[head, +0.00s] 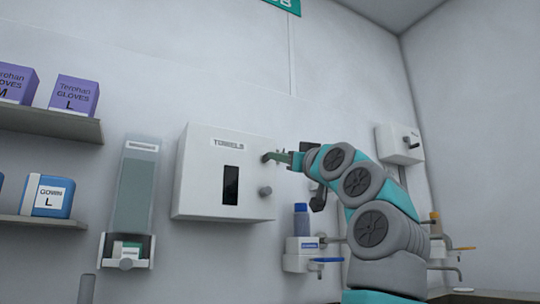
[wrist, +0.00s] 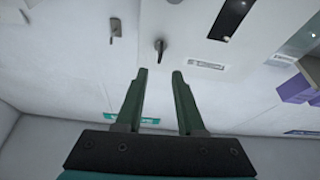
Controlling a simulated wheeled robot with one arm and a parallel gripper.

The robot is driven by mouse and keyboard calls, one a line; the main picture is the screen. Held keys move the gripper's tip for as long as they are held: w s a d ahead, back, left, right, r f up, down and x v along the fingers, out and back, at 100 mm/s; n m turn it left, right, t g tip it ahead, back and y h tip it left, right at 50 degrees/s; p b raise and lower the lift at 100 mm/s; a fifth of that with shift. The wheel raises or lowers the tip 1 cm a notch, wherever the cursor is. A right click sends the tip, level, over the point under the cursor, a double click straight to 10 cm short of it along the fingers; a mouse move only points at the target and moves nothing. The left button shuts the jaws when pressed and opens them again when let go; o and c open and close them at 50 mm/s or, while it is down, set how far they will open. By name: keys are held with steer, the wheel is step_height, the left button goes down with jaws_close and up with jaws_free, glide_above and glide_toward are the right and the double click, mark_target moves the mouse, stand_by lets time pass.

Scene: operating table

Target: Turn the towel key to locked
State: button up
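The white towel dispenser (head: 205,190), labelled TOWELS, hangs on the wall in the middle of the head view. Its small dark key (head: 267,157) is at the upper right of its front face. In the wrist view the key (wrist: 160,48) is a dark lever on the white face, just beyond and between the fingertips. My gripper (head: 281,157) is beside the key, its green fingers pointing at the dispenser. In the wrist view my gripper (wrist: 159,75) is open, with nothing between the fingers. I see no lock marking, so the key's setting is unclear.
A grey round knob (head: 265,191) sits below the key. A second white wall box (head: 399,146) with a dark lever is to the right. A blue-capped bottle (head: 301,222) stands below my arm. Shelves with glove boxes (head: 75,94) are at the left.

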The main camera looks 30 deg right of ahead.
steer(key=p+x, duration=0.4)
steer(key=x, duration=0.3)
steer(key=shift+c, duration=0.2)
jaws_close()
stand_by(0.4)
